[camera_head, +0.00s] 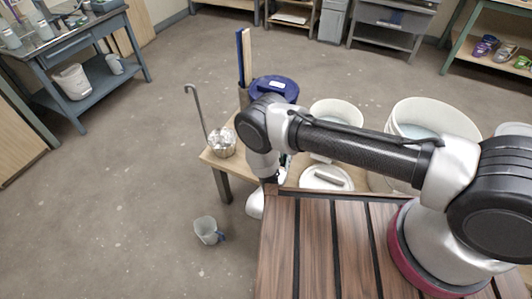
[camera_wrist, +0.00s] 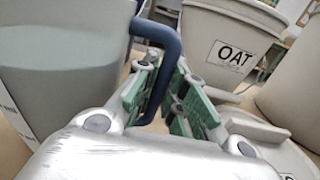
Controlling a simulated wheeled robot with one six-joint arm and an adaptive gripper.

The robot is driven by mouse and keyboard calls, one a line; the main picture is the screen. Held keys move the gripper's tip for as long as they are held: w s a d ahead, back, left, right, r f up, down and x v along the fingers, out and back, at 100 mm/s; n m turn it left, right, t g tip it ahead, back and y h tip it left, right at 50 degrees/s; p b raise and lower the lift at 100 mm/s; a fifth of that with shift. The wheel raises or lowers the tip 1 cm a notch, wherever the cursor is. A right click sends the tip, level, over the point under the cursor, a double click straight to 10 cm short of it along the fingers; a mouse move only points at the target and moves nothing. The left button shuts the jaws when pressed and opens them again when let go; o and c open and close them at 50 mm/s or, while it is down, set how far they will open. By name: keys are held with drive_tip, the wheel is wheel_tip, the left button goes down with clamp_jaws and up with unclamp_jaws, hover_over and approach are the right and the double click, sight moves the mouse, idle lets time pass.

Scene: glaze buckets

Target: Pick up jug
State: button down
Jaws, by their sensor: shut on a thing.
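A grey jug (camera_wrist: 65,65) with a dark blue handle (camera_wrist: 171,45) fills the left of the wrist view. My gripper (camera_wrist: 165,82) has its green-padded fingers on either side of the handle and is shut on it. In the head view my arm hides most of the gripper and the held jug, near the left end of the wooden bench. I cannot tell whether the jug's base touches the bench. Another grey jug (camera_head: 207,231) with a blue handle is on the floor.
A bucket labelled OAT (camera_wrist: 232,45) stands close to the right of the gripper. Large pale buckets (camera_head: 437,118), a blue-lidded bucket (camera_head: 274,88) and a metal ladle (camera_head: 221,142) crowd the bench (camera_head: 222,166). Open floor lies to the left.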

drive_tip(key=shift+d, duration=0.1)
wheel_tip(320, 180, up, 10)
idle(0.7)
idle(1.0)
